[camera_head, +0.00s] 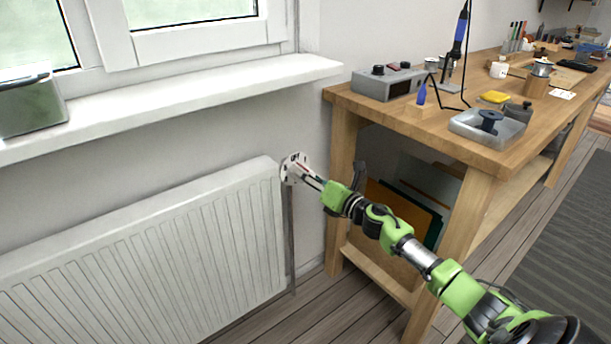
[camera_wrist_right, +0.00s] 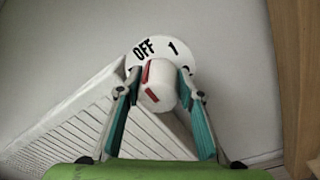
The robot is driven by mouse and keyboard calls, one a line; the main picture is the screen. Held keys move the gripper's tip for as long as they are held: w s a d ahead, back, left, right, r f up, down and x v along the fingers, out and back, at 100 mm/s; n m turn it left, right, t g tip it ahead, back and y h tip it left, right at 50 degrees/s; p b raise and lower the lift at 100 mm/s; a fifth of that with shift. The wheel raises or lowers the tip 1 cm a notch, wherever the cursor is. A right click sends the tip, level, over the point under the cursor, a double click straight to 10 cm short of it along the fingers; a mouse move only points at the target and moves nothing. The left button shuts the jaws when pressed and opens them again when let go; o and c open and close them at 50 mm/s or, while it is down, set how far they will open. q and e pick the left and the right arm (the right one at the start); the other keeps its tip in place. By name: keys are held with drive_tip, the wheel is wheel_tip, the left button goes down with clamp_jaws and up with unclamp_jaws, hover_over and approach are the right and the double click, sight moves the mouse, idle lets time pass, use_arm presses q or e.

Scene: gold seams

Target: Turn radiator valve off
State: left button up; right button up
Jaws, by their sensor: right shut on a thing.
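The radiator valve (camera_head: 293,160) is at the upper right corner of the white radiator (camera_head: 262,200) in the head view. In the right wrist view the valve's white knob (camera_wrist_right: 157,88) has red marks on it, and a white dial plate (camera_wrist_right: 160,50) behind it reads "OFF" and "1". A red mark on the knob lies below the "OFF" lettering, toward its right end. My right gripper (camera_head: 306,176) is at the valve; in the wrist view its two fingers (camera_wrist_right: 157,92) are on either side of the knob, shut on it. My left gripper is not in view.
A wooden workbench (camera_head: 340,97) stands right of the radiator, with a grey device (camera_head: 388,82), a metal tray (camera_head: 470,132) and several tools on top. A white windowsill (camera_head: 180,100) runs above the radiator, with a green-grey container (camera_head: 30,105) on it.

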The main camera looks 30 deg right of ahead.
drive_tip(key=shift+f, duration=0.1)
drive_tip(key=o, duration=1.1)
drive_tip(key=shift+s, duration=0.1)
drive_tip(key=s, duration=0.4)
drive_tip(key=s+d, duration=0.1)
drive_tip(key=s, duration=0.6)
drive_tip(key=shift+s+d, duration=0.3)
drive_tip(key=shift+s, duration=0.05)
